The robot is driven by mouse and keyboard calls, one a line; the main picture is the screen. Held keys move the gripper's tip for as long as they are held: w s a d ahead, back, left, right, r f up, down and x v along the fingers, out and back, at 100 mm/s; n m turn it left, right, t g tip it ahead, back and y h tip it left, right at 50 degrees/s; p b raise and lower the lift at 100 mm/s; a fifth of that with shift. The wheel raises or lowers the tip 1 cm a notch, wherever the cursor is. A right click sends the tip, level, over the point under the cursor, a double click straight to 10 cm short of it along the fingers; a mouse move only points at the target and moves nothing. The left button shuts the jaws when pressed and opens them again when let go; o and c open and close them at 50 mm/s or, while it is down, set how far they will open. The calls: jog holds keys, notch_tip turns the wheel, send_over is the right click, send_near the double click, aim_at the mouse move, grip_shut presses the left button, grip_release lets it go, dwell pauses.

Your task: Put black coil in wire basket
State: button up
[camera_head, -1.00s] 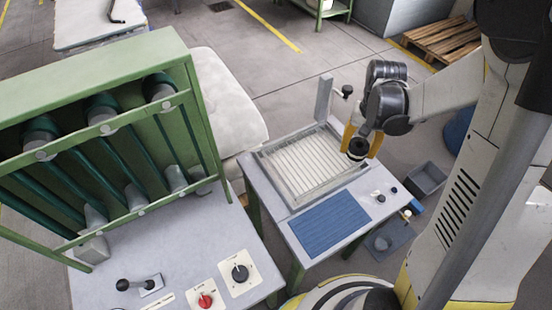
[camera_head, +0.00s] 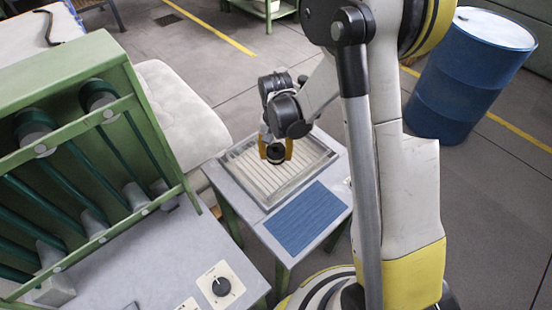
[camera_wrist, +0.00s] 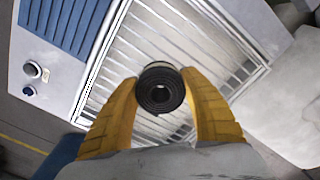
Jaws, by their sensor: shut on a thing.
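The black coil (camera_wrist: 160,88) is held between the two yellow fingers of my gripper (camera_wrist: 161,95) in the wrist view. In the head view my gripper (camera_head: 275,152) is shut on the coil (camera_head: 276,153), which hangs over the wire basket. The wire basket (camera_head: 252,195) is a shallow rectangular tray with a slatted bottom, set in the top of a small table. It also shows below the coil in the wrist view (camera_wrist: 115,72). The coil looks apart from the basket floor, though its exact height is hard to tell.
A blue ribbed mat (camera_head: 304,217) lies in front of the basket on the same table. A green-framed machine (camera_head: 85,70) stands at the left, with a control panel (camera_head: 220,286) below. A blue drum (camera_head: 467,78) stands at the back right.

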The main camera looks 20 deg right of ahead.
jog(key=shift+f, duration=0.85)
jog(key=shift+f, duration=0.15)
jog(key=o, duration=1.2)
